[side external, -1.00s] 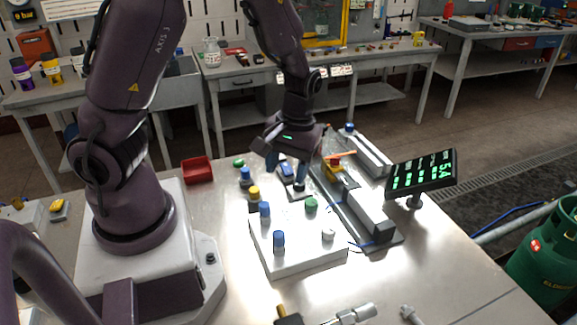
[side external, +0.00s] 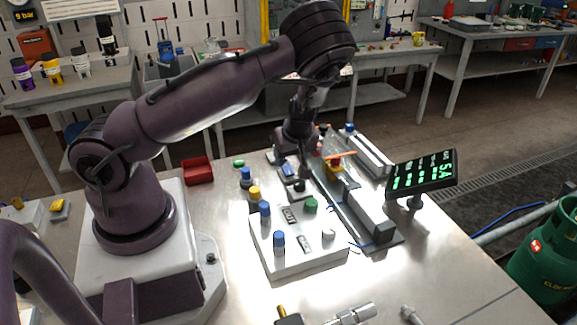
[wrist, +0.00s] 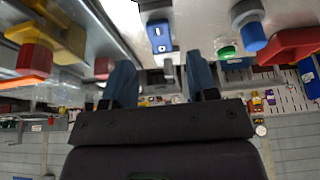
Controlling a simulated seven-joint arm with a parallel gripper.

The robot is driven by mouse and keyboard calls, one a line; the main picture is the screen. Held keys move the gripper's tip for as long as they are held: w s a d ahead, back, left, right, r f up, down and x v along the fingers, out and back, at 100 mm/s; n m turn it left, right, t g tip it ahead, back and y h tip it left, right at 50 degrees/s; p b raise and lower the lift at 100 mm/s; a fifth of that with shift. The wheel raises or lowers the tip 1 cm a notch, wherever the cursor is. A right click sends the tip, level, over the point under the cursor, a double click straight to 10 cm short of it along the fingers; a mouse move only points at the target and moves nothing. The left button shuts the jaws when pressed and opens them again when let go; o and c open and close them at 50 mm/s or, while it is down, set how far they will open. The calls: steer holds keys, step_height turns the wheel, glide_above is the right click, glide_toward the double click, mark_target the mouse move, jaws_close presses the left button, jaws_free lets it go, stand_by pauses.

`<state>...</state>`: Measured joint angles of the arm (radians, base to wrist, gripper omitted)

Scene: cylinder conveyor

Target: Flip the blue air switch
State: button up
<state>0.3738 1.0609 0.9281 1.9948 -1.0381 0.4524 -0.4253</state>
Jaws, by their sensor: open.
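The blue air switch (side external: 288,171) sits on a small light base on the table, behind the white button block in the side view. It also shows in the wrist view (wrist: 159,36), near the top middle, with a few light marks on its face. My gripper (wrist: 160,82) is open and empty, with one dark blue finger on each side of the picture's middle. The switch lies between and beyond the fingertips in that view, apart from them. In the side view my gripper (side external: 292,150) is just behind the switch, and its fingertips are partly hidden.
The white block (side external: 290,262) carries blue, green and white knobs. A conveyor (side external: 350,205) with a yellow part (side external: 335,165) and an orange piece runs to the right. A display (side external: 422,173) stands beyond it. A red bin (side external: 197,171) is at the left.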

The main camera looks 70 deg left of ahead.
mark_target(288, 169)
steer(key=x, duration=0.5)
